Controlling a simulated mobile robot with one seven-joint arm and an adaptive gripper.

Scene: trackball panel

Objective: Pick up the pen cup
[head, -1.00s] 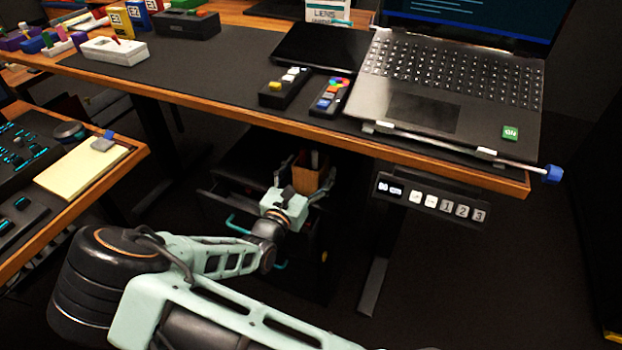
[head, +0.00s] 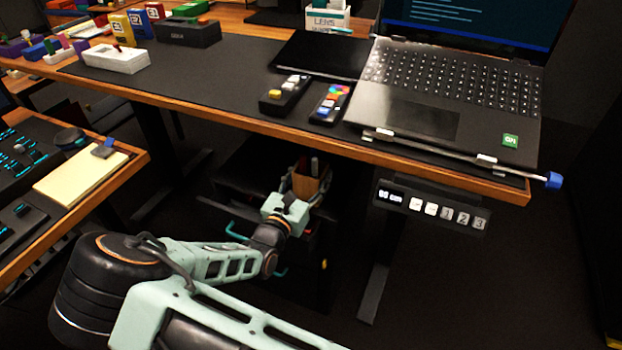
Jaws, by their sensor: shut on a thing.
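The pen cup (head: 311,182) is a brown wooden-looking box with dark pens standing in it. It is under the desk, above a dark drawer unit or cart, in the middle of the head view. My gripper (head: 303,184) reaches it from the lower left and is shut on it. My wrist hides the cup's lower left part. The cup looks roughly upright. I cannot tell whether its base touches the surface below.
The desk (head: 260,125) overhangs the cup closely, its wooden front edge just above. A control panel (head: 432,207) hangs under the desk to the right. A side table (head: 75,205) with a notepad stands at left.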

